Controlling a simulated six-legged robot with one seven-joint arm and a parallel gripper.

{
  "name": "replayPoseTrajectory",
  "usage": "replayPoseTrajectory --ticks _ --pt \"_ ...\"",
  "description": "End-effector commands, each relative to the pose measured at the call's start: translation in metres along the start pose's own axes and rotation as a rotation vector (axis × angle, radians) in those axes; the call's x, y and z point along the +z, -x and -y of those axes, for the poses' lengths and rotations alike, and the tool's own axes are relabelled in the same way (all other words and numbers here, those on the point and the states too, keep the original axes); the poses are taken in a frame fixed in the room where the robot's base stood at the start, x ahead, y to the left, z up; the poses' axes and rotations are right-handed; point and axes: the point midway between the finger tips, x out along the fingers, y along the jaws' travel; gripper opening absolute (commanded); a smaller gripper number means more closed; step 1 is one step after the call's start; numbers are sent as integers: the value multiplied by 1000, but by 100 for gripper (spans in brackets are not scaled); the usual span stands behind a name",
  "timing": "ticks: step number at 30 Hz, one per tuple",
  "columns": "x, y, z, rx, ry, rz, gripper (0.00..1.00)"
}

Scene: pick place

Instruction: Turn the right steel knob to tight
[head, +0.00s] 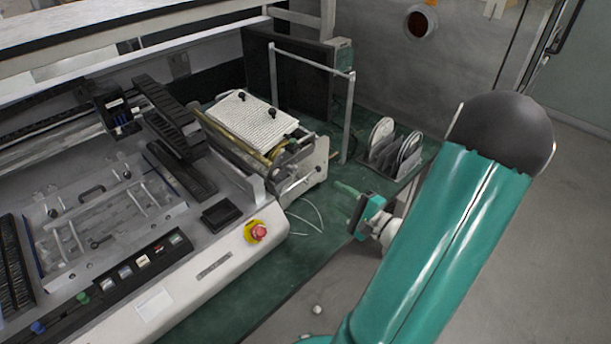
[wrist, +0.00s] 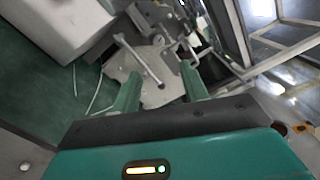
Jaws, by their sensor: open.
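A roller device with a steel side plate (head: 316,160) stands on the green bench beyond the white machine. A rod-like steel part (head: 297,184) sits low on that plate. In the wrist view the plate (wrist: 122,68) lies beyond my fingers, with a light bar (wrist: 140,60) across it. I cannot make out for sure which part is the right steel knob, or how far it is turned. My gripper (head: 347,190) is in the air to the right of the device, apart from it. In the wrist view my gripper (wrist: 158,88) is open, with nothing between its fingers.
A white machine with a red stop button (head: 259,232) stands to the left. A metal rail frame (head: 312,64) rises behind the device. A rack with round discs (head: 396,143) stands behind my gripper. Green bench (head: 318,238) lies clear between machine and gripper, apart from a thin white cable.

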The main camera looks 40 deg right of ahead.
Motion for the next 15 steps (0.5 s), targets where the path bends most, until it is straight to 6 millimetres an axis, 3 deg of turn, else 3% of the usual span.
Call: replayPoseTrajectory --ticks 7,15 --pt "5 -13 -3 8 -3 -29 44" --pt "4 -63 -3 6 -2 -26 44"
